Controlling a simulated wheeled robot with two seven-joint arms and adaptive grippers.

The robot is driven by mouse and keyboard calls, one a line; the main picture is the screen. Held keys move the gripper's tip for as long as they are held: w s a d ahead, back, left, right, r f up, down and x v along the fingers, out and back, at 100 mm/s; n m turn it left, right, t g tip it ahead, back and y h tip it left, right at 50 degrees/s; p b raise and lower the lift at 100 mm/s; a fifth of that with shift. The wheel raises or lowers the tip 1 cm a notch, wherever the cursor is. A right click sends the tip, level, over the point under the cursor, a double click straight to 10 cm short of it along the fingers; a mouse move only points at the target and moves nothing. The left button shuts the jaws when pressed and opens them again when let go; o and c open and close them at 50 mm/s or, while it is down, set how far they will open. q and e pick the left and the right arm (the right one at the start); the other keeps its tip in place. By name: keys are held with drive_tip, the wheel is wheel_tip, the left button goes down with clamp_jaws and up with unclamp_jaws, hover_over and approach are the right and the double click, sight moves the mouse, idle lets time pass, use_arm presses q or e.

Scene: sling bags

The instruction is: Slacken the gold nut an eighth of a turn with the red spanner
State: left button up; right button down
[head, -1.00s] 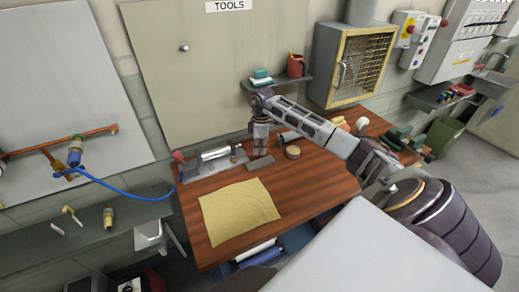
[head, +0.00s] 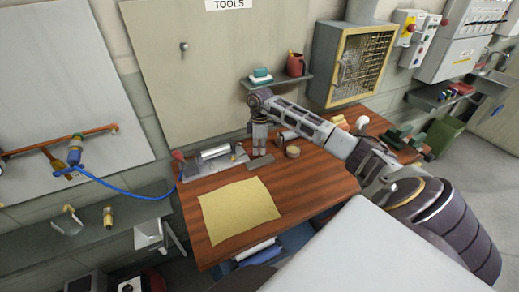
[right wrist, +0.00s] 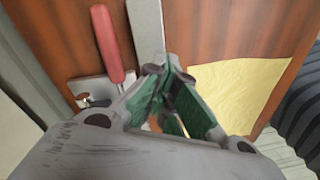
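My right gripper (head: 258,150) points down over the back of the wooden bench. In the right wrist view, its green-padded fingers (right wrist: 168,72) come together at the tips with nothing seen between them; it looks shut and empty. A red handle (right wrist: 107,45) lies left of the fingers in that view, apart from them, beside a small metal part. I cannot tell whether it is the red spanner. A brass-gold fitting (head: 75,148) sits on the copper pipe on the left wall panel; I cannot make out which part is the gold nut. My left gripper is out of view.
A yellow cloth (head: 238,208) lies on the bench's front left. A metal fixture (head: 212,160) stands at its back left, with a grey strip (head: 265,167) and a round tin (head: 292,152) nearby. A blue hose (head: 120,191) hangs above the grey shelf (head: 40,245), which holds another brass fitting (head: 108,217).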

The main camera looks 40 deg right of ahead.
drive_tip(key=shift+a+r+m+g+h+p, duration=0.1)
drive_tip(key=shift+a+m+g+h+p, duration=0.25)
drive_tip(key=shift+a+h+p, duration=0.6)
idle(0.8)
drive_tip(key=shift+a+m+h+p, duration=0.4)
drive_tip(key=shift+a+h, duration=0.25)
drive_tip(key=shift+h, duration=0.1)
idle(0.8)
drive_tip(key=shift+s+a+m+g+p, duration=0.15)
drive_tip(key=shift+a+m+g+p, duration=0.05)
drive_tip(key=shift+m+g+p, duration=0.1)
idle(1.0)
drive_tip(key=shift+r, duration=0.25)
drive_tip(key=shift+r+p, duration=1.05)
drive_tip(key=shift+r, duration=0.2)
drive_tip(key=shift+r, duration=0.35)
drive_tip(key=shift+r+p, duration=0.3)
drive_tip(key=shift+r, duration=0.8)
drive_tip(key=shift+r, duration=0.1)
